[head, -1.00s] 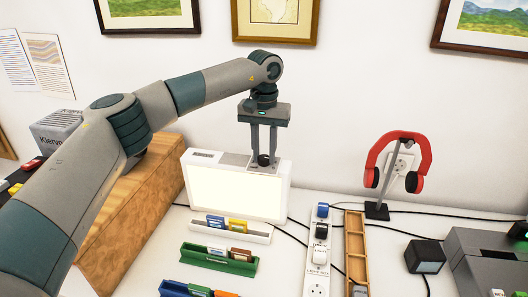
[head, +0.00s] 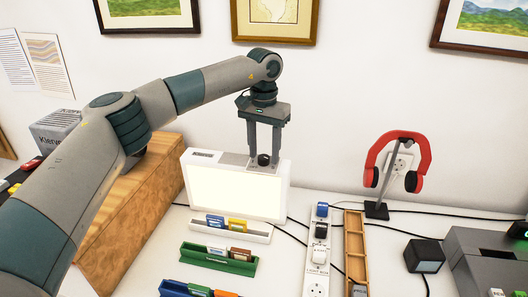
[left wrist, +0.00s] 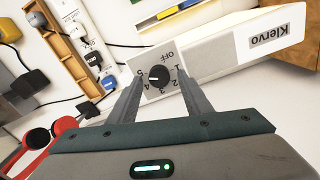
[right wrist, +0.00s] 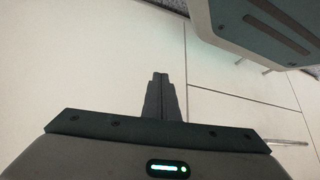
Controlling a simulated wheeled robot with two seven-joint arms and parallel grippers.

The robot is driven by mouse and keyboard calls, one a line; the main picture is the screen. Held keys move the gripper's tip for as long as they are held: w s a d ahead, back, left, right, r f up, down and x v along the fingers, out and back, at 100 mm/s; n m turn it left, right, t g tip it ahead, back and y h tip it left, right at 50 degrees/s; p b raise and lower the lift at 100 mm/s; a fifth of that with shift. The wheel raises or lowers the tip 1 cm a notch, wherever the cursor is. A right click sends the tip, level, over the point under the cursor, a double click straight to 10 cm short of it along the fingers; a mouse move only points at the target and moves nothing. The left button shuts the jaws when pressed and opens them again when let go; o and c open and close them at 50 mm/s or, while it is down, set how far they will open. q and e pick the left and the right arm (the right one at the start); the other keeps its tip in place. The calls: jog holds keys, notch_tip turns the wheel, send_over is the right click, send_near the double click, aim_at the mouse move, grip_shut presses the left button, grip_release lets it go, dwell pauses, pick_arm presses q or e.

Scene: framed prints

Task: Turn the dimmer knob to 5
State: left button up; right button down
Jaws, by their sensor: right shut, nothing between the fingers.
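The dimmer knob (left wrist: 159,76) is black and round, on the top face of the white light box (head: 188,178), whose front panel glows. In the left wrist view, OFF and the numbers 1 to 5 ring the knob. Its white mark points left in that view, toward the 4 and 5 side; the exact reading is too small to tell. My left gripper (left wrist: 161,98) points down over the knob, open, with one finger to each side and apart from it. The knob also shows below the fingertips in the head view (head: 264,160). My right gripper (right wrist: 160,75) is shut and empty, away from the box.
A wooden block (head: 120,235) stands left of the light box. Card holders (head: 225,258) lie in front. A power strip (head: 318,262), a wooden tray (head: 354,240) and red headphones on a stand (head: 374,212) are to the right. Cables cross the table.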

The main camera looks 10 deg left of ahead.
aim_at(264, 156)
pick_arm(q)
jog(key=shift+f, duration=0.1)
pick_arm(e)
jog(key=shift+s+f, duration=0.1)
jog(key=shift+s, duration=0.05)
pick_arm(q)
jog(key=shift+r, duration=0.85)
notch_tip(264, 156, up, 16)
jog(key=b, duration=0.1)
jog(key=shift+b, duration=0.35)
pick_arm(e)
jog(key=shift+s+d+f+g+h, duration=0.3)
jog(key=shift+s+d+f+g, duration=0.1)
jog(key=shift+d+f+g, duration=0.35)
pick_arm(q)
jog(key=shift+f, duration=0.1)
pick_arm(e)
jog(key=shift+s+d, duration=0.1)
